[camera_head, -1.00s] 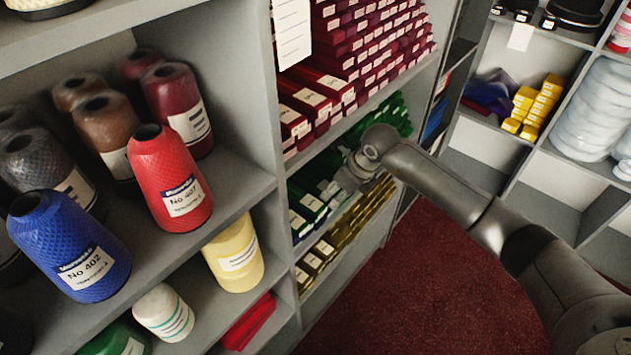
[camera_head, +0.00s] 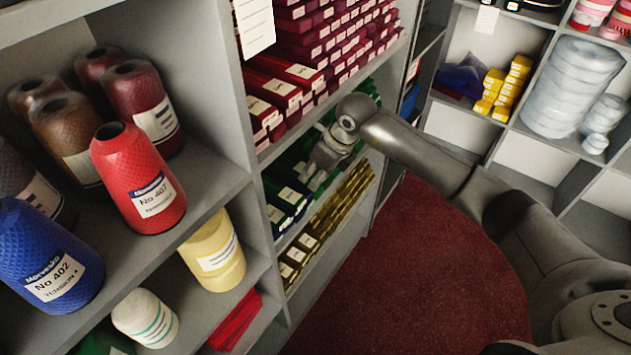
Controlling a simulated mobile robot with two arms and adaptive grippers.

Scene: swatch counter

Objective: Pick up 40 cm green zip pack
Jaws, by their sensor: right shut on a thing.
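Green zip packs (camera_head: 290,196) with white labels lie stacked in the middle cubby of the shelf, under the dark red packs. My right gripper (camera_head: 318,178) reaches into this cubby from the right and is shut on a green pack there. The held pack is mostly hidden by the gripper, and its size label cannot be read. My left gripper is not in view.
Dark red packs (camera_head: 320,45) fill the compartment above, and gold packs (camera_head: 328,225) lie below. Thread cones, among them a red cone (camera_head: 135,175), stand on the left shelf. The dark red floor (camera_head: 400,275) is clear.

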